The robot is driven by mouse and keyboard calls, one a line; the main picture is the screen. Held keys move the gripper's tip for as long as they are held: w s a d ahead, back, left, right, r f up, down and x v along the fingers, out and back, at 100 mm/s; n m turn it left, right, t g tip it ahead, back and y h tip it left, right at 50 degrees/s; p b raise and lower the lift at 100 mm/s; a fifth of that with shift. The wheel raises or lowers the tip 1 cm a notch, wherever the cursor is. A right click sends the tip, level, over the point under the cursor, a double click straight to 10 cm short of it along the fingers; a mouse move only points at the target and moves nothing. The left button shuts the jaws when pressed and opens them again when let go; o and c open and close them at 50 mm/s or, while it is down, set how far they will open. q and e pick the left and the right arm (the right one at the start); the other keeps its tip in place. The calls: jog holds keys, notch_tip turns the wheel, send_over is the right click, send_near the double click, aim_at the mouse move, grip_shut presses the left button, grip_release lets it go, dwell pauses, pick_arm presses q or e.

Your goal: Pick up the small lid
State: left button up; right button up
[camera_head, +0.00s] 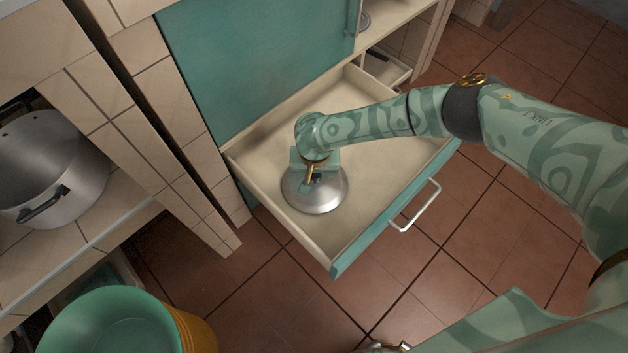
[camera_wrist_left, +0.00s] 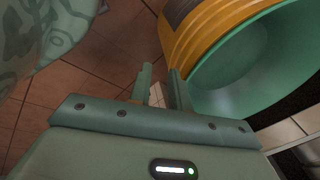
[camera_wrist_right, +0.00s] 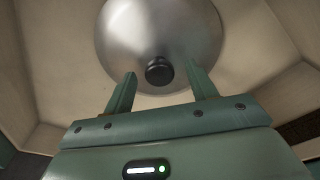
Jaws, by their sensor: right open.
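The small lid (camera_head: 325,198), round and silver metal, lies in the open drawer near its left side. In the right wrist view the lid (camera_wrist_right: 165,25) has a black knob (camera_wrist_right: 159,71) on top. My right gripper (camera_wrist_right: 162,75) is open, with its fingers on either side of the knob in that view; whether they touch the lid I cannot tell. In the head view my right gripper (camera_head: 312,182) is over the lid and hides part of it. My left gripper (camera_wrist_left: 161,80) is partly open and empty, with floor tiles behind its fingers.
The pulled-out drawer (camera_head: 285,222) has low walls and a white handle (camera_head: 415,207) on its teal front. A steel pot (camera_head: 50,160) stands on the left shelf. A teal-lined orange bucket (camera_head: 195,330) is at the lower left, close to my left gripper (camera_wrist_left: 215,25).

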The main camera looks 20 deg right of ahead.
grip_shut()
